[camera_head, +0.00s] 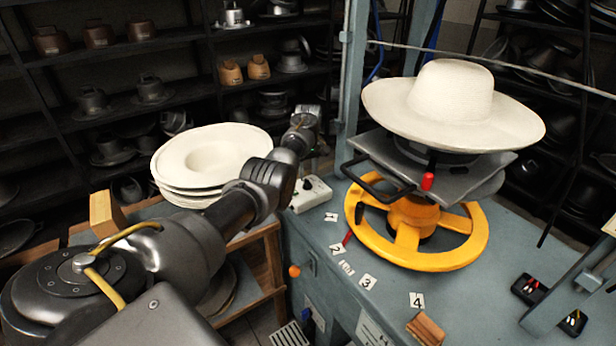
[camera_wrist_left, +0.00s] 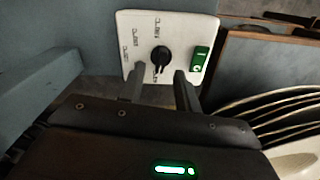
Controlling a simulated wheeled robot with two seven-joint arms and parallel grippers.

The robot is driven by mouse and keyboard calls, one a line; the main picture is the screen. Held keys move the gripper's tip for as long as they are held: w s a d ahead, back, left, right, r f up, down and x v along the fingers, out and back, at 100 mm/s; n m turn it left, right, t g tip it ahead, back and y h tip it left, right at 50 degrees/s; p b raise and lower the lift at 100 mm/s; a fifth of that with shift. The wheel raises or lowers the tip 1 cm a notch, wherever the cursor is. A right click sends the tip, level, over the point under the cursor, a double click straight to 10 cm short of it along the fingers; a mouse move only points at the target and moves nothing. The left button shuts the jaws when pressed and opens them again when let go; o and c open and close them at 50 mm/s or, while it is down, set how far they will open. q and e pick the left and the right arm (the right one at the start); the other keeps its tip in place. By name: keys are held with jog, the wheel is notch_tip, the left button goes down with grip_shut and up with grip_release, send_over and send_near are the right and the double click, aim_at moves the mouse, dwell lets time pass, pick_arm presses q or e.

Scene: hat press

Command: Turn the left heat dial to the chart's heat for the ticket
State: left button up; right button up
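A white control box (camera_head: 312,194) stands at the left end of the press bench. It carries a black heat dial (camera_head: 306,184), which shows in the left wrist view (camera_wrist_left: 160,58) with small printed marks around it, too small to read. My left gripper (camera_wrist_left: 161,80) is open, its two fingers apart and pointing at the box, just short of the dial or beside it; contact cannot be told. In the head view my left arm reaches over to the box, and the fingertips are not clear. I cannot make out a readable ticket or chart. My right gripper is not in view.
A green switch (camera_wrist_left: 199,60) sits beside the dial. White hat blanks (camera_head: 205,165) are stacked to the left. The press with its yellow wheel (camera_head: 418,232) and a cream hat (camera_head: 450,105) stands to the right. Numbered cards lie along the bench.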

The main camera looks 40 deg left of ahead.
aim_at(307, 181)
pick_arm(q)
jog(key=shift+f, duration=1.65)
jog(key=shift+s, duration=0.1)
grip_shut()
